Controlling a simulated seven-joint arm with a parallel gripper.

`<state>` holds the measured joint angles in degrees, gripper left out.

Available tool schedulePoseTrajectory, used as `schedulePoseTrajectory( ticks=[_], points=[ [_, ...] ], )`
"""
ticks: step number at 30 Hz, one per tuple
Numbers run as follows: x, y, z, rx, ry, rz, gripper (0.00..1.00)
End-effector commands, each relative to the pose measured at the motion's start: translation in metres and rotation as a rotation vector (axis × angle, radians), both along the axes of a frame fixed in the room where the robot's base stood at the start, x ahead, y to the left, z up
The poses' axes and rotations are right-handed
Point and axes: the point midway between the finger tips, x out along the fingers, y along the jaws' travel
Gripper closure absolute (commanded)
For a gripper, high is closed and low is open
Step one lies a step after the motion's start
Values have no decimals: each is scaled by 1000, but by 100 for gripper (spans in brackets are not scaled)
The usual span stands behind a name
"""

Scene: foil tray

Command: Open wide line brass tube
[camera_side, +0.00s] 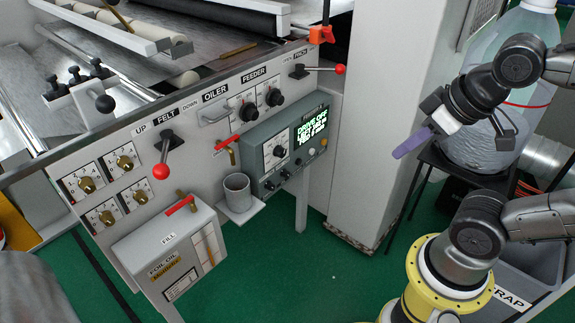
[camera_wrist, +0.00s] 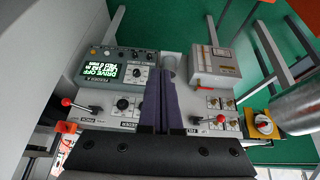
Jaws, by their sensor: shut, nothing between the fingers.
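My gripper (camera_side: 411,142) is at the right of the side view, well away from the panel, with its purple fingers shut and empty. In the wrist view its fingers (camera_wrist: 168,104) are together and point at the machine. A brass tube with a red lever (camera_side: 225,143) is on the panel below the OILER label. A second brass fitting with a red lever (camera_side: 180,206) is on top of the oil box (camera_side: 172,252). I cannot tell which is the wide line. In the wrist view the fingers may hide the tube on the panel.
A grey cup (camera_side: 238,193) stands out from the panel beside the control box (camera_side: 287,146). Red-knobbed levers (camera_side: 161,170) and several brass knobs (camera_side: 123,162) stick out. A white column (camera_side: 377,120) rises between panel and arm. The green floor (camera_side: 300,270) is open in front.

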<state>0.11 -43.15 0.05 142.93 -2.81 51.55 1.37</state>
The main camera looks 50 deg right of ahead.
Motion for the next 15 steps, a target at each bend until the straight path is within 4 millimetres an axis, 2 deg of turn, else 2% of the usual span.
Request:
schedulePoseTrajectory(
  ticks=[1, 9, 11, 13, 14, 15],
  points=[
    [-2, 5, -4, 24, 11, 2, 93],
    [-1, 9, -3, 30, 6, 30, 44],
    [7, 10, 1, 16, -30, 63, 33],
    [24, 15, 16, 14, -123, 108, 33],
    [35, 19, 29, 16, -184, 127, 33],
    [52, 23, 49, 19, -275, 153, 33]
  ],
)
